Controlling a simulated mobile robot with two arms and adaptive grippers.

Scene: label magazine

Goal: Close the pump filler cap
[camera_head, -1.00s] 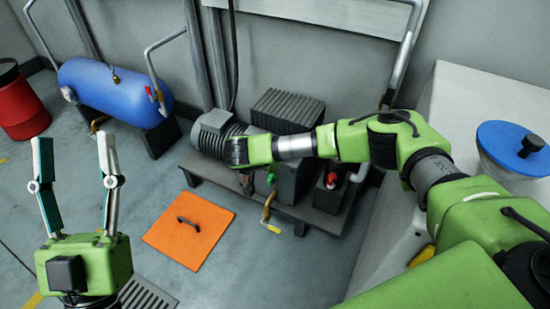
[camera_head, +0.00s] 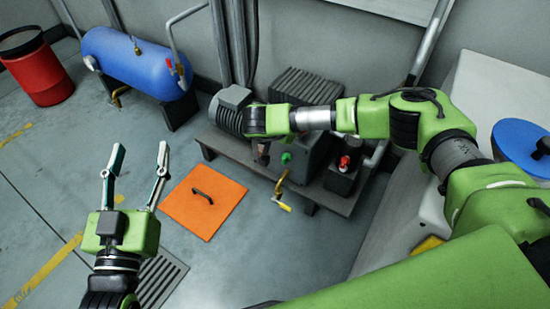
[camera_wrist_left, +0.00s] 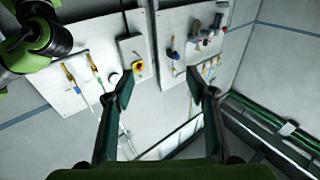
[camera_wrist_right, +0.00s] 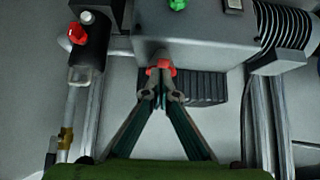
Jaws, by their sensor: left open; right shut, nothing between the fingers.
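The pump (camera_head: 300,150) is a grey ribbed motor and box unit on a low stand by the back wall. A green knob (camera_head: 286,158) shows on its front; the knob is also at the top of the right wrist view (camera_wrist_right: 178,4). A small red part (camera_wrist_right: 160,66), possibly the filler cap, shows on the pump just beyond my right gripper (camera_wrist_right: 160,94). That gripper is shut and empty, its tips close to the red part; I cannot tell whether they touch. In the head view my right wrist hides most of this. My left gripper (camera_head: 140,155) is open and empty, left of the pump.
A black unit with a red knob (camera_head: 344,161) stands right of the pump. A yellow-handled valve (camera_head: 281,203) sticks out in front. An orange floor hatch (camera_head: 204,202), a blue tank (camera_head: 138,66) and a red bin (camera_head: 38,72) lie to the left. Floor between them is clear.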

